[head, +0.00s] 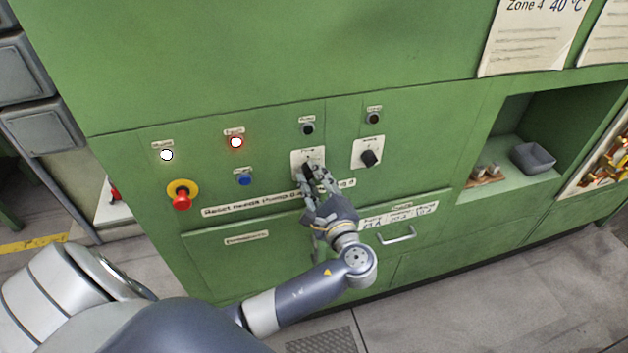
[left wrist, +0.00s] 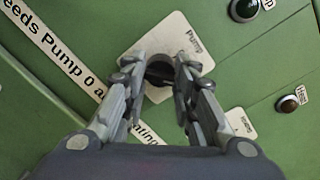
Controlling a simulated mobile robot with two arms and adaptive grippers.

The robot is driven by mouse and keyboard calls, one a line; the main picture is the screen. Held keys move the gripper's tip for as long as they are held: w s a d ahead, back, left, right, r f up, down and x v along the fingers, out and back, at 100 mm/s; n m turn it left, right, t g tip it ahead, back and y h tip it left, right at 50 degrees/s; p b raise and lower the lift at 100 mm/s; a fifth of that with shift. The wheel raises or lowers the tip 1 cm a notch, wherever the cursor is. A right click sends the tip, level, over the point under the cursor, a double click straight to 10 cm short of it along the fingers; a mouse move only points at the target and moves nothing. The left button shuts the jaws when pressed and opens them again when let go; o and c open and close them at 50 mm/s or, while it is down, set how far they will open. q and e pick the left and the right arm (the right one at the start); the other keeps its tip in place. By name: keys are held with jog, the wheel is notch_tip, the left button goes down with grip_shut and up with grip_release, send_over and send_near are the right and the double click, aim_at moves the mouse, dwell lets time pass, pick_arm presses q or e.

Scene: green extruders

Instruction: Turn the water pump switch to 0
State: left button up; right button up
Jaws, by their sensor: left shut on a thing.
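The water pump switch is a black rotary knob on a white plate (head: 297,156) on the green panel. In the left wrist view the plate reads "Pump" and the black knob (left wrist: 158,72) sits between the fingertips. My left gripper (head: 313,176) reaches the panel from below and is shut on the knob, with a finger on each side; it also shows in the left wrist view (left wrist: 160,70). The fingers hide much of the knob, so I cannot tell which mark it points to. My right gripper is not in view.
A second black rotary switch (head: 369,158) is just right of the pump switch. A drawer handle (head: 398,236) sticks out below right.

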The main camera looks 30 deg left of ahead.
pick_arm(q)
jog(key=n+b, duration=0.5)
jog(key=n, duration=0.1)
jog(key=shift+f, duration=0.15)
jog(key=n+b, duration=0.3)
jog(key=shift+a+r+n+b, duration=0.1)
jog(key=shift+r+n+b, duration=0.1)
jog(key=shift+n+b, duration=0.35)
jog(key=shift+n, duration=0.25)
jog(key=o, duration=1.1)
jog(key=shift+h, duration=0.3)
